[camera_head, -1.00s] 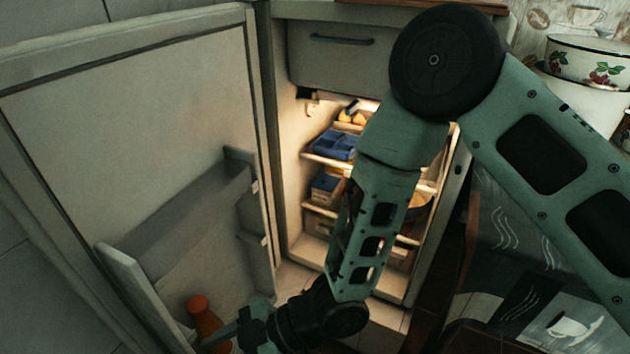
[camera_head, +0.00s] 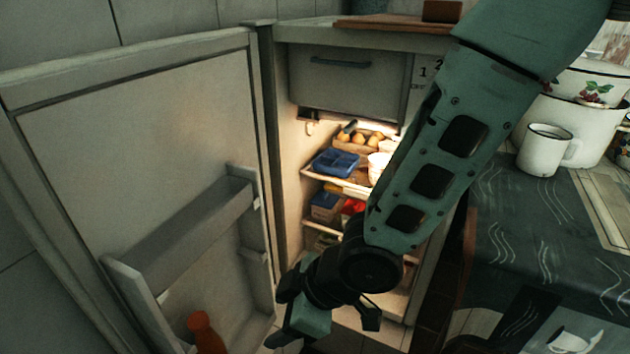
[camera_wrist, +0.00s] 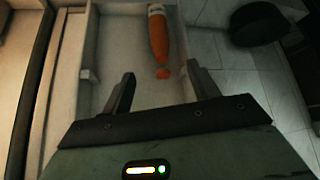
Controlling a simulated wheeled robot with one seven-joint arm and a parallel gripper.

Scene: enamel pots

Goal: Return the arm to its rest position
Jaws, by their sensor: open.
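My arm (camera_head: 440,165) reaches down across the front of the open fridge and hides part of its interior. My gripper (camera_head: 322,335) is low in the head view, right of the open fridge door. In the wrist view my gripper (camera_wrist: 161,82) is open, with its two fingers apart and nothing held between them. An orange bottle (camera_head: 205,335) stands low in the door's shelf, left of the gripper and apart from it. The bottle also shows beyond the fingers in the wrist view (camera_wrist: 157,36).
The fridge door (camera_head: 140,130) stands open at the left. Lit shelves hold a blue container (camera_head: 335,163) and other food. At the right, a table (camera_head: 550,225) bears a white mug (camera_head: 543,150) and enamel pots (camera_head: 570,122). Tiled floor (camera_wrist: 225,62) shows beside the door.

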